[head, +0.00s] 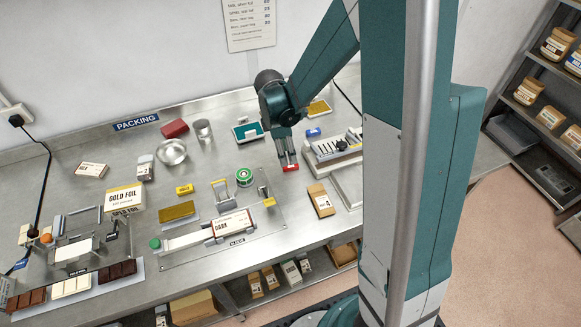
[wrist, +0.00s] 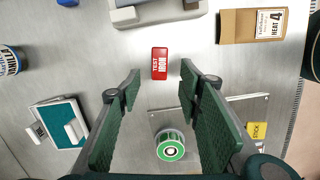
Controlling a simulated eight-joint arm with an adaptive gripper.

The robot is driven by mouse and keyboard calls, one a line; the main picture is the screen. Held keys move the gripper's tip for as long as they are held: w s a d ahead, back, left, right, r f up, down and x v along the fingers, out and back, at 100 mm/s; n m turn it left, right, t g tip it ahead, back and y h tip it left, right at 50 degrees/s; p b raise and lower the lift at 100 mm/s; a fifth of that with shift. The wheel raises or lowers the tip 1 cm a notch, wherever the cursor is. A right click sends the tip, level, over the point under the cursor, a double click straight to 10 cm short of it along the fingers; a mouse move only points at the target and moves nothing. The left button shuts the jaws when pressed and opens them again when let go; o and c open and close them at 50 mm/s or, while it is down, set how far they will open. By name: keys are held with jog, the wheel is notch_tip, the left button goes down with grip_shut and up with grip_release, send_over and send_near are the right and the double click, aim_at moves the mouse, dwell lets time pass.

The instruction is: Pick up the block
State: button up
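A small red block (head: 290,168) lies on the steel worktop (head: 215,105), just below my gripper (head: 287,153) in the head view. In the wrist view the block (wrist: 160,63) has white lettering that reads "TEST IRON". It lies flat, centred just beyond the tips of my gripper (wrist: 161,74). The two green fingers are spread wide with nothing between their tips. I see no contact between fingers and block. In the head view the gripper partly covers the block's far side.
A kraft packet (head: 320,199) lies right of the block, and a grey slotted fixture (head: 335,146) stands behind it. A green-topped round tin (head: 245,177) stands to the left. A teal pad (head: 248,132) and blue item (head: 313,132) lie farther back. Bare steel surrounds the block.

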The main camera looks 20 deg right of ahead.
aim_at(290, 165)
jog(key=shift+d+f, duration=0.1)
jog(key=shift+f, duration=0.6)
jog(key=shift+s+d+f, duration=0.1)
jog(key=shift+d+f, duration=0.1)
jog(key=shift+f, duration=0.65)
jog(key=shift+w+d+f, duration=0.1)
jog(key=shift+d+f, duration=0.1)
jog(key=shift+f, duration=0.65)
jog(key=shift+s+d+f, duration=0.1)
jog(key=shift+d+f, duration=0.1)
jog(key=shift+f, duration=0.65)
jog(key=c, duration=0.9)
